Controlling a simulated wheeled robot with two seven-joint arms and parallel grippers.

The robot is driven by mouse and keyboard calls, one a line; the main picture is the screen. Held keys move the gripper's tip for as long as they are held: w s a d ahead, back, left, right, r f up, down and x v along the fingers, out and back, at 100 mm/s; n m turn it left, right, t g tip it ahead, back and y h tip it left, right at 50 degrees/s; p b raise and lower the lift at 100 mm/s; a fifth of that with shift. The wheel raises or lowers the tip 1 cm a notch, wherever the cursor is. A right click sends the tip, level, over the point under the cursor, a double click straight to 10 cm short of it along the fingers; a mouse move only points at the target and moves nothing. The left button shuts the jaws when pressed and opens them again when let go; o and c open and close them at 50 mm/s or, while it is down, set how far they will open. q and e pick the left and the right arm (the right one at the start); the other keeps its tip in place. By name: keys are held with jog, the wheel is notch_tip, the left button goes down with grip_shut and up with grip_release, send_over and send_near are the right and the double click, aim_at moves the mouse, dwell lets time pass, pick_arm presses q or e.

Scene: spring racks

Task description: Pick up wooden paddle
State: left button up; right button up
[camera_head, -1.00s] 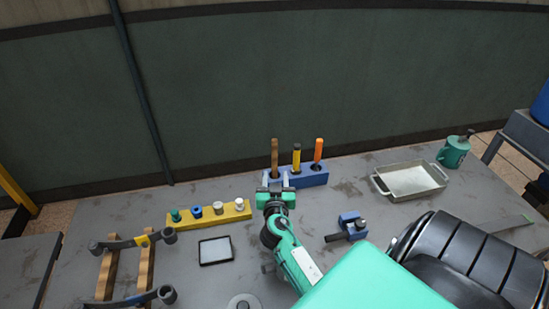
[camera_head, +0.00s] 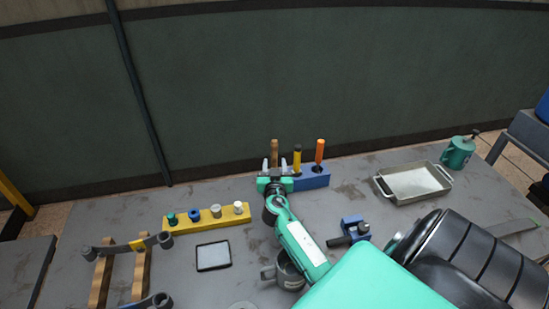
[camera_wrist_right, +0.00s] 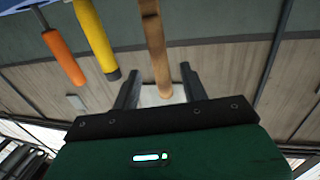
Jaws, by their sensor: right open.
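The wooden paddle (camera_head: 275,149) stands upright at the left end of the blue block (camera_head: 314,180); only its brown upper part shows in the head view, and my gripper hides its lower part. My right gripper (camera_head: 275,165) is open in front of it, with one fingertip on each side of the paddle in the picture. In the right wrist view the paddle (camera_wrist_right: 154,45) runs down to between the open fingers of the gripper (camera_wrist_right: 160,85). I cannot tell whether it is within their reach. The left gripper is not in view.
A yellow-handled tool (camera_head: 297,158) and an orange-handled one (camera_head: 319,150) stand just right of the paddle. A yellow rack (camera_head: 180,221) with several small pegs lies to the left. A grey mug (camera_head: 288,272) sits beneath my forearm. A metal tray (camera_head: 414,183) lies right.

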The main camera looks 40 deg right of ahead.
aim_at(275, 157)
jog(key=shift+w+d+r, duration=0.15)
jog(key=shift+w+d, duration=0.2)
jog(key=x, duration=0.4)
jog(key=shift+w+d+p, duration=0.15)
jog(key=shift+w+p, duration=0.05)
jog(key=shift+p, duration=0.1)
grip_shut()
